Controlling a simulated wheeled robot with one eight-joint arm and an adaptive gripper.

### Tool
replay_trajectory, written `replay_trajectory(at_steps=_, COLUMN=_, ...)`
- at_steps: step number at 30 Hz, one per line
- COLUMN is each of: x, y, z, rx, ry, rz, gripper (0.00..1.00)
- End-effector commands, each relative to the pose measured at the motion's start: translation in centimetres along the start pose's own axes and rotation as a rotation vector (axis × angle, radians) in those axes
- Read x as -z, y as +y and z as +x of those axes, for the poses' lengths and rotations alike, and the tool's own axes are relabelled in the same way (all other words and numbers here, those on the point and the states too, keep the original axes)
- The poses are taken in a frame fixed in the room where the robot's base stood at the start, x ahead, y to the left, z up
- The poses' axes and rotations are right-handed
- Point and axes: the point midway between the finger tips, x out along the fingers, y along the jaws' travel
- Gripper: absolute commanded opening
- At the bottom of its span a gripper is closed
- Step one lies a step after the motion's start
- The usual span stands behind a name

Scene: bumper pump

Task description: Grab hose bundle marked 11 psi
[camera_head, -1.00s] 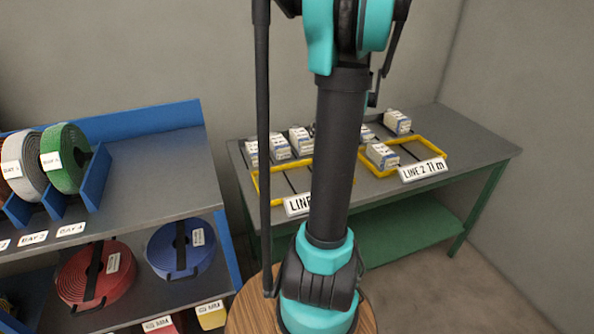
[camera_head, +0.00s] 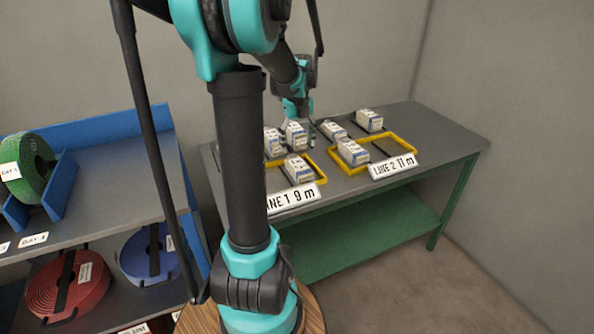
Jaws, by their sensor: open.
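Rolled hose bundles sit on the shelf unit at left: a green one (camera_head: 36,168) upright in a blue divider on top, a red one (camera_head: 70,288) and a blue one (camera_head: 139,262) lying flat below. Their white tags are too small to read, and I cannot make out an 11 psi mark. My gripper (camera_head: 303,124) is small in view above the far table, open, over or beside a white box (camera_head: 295,134), well away from the hoses. Whether it touches that box I cannot tell.
The grey table (camera_head: 440,140) carries several white boxes and yellow frames, with signs reading LINE 1 9 m (camera_head: 292,198) and LINE 2 11 m (camera_head: 393,166). My arm hides part of the table's left side. Floor (camera_head: 480,285) at right is clear.

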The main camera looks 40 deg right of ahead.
Motion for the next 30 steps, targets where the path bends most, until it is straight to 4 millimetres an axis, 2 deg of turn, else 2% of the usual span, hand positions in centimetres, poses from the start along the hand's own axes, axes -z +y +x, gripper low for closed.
replay_trajectory(at_steps=3, x=0.0, y=0.0, z=2.2, rx=0.000, ry=0.000, rz=0.000, gripper=0.74)
replay_trajectory(at_steps=6, x=-0.1, y=0.0, z=3.5, rx=0.000, ry=-0.001, rz=-0.001, gripper=0.74)
replay_trajectory(at_steps=14, x=0.0, y=0.0, z=5.1, rx=0.000, ry=-0.001, rz=-0.001, gripper=0.74)
replay_trajectory(at_steps=24, x=0.2, y=0.0, z=9.3, rx=0.000, ry=-0.001, rz=-0.001, gripper=0.74)
replay_trajectory(at_steps=30, x=0.2, y=0.0, z=9.8, rx=0.000, ry=-0.001, rz=-0.001, gripper=0.74)
